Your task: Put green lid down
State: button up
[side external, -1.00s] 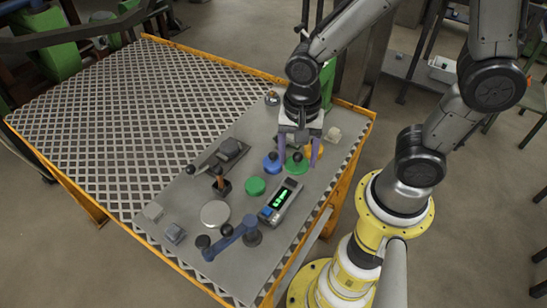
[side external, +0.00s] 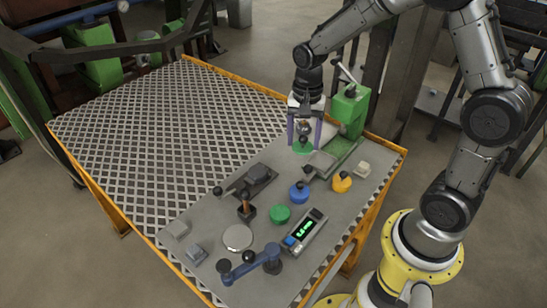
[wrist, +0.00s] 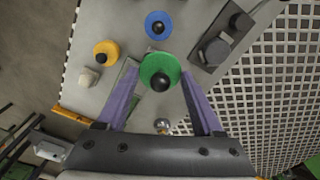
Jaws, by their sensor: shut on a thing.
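The green lid (side external: 301,149) with a black knob is between the purple fingers of my gripper (side external: 304,143), near the back of the grey plate. My gripper is shut on it. In the wrist view the green lid (wrist: 147,65) sits between the fingertips, seen from above with its knob in the middle. I cannot tell whether its underside touches the surface. A blue lid (side external: 297,197) and a yellow lid (side external: 341,186) stand nearer the front.
A green upright machine (side external: 350,108) with a green-edged tray (side external: 338,156) stands right of my gripper. A dark device (side external: 257,176) and a handled block (side external: 246,211) lie left. A readout (side external: 304,230) and a blue arm (side external: 250,264) are in front. The perforated table (side external: 160,130) is clear.

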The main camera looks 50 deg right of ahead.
jog(key=shift+d+f+m, duration=0.3)
jog(key=shift+d+f, duration=0.15)
jog(key=shift+d, duration=0.25)
jog(key=shift+w+d+f, duration=0.1)
jog(key=shift+d+f, duration=0.1)
jog(key=w+d+f, duration=0.2)
jog(key=w+f, duration=0.2)
jog(key=w, duration=0.4)
send_over(273, 157)
jog(key=f, duration=0.4)
jog(key=shift+s+f, duration=0.2)
jog(key=shift+s, duration=0.2)
jog(key=shift+w+f, duration=0.45)
jog(key=shift+f, duration=1.7)
jog(key=shift+f, duration=0.15)
jog(key=o, duration=1.3)
jog(key=shift+o, duration=0.2)
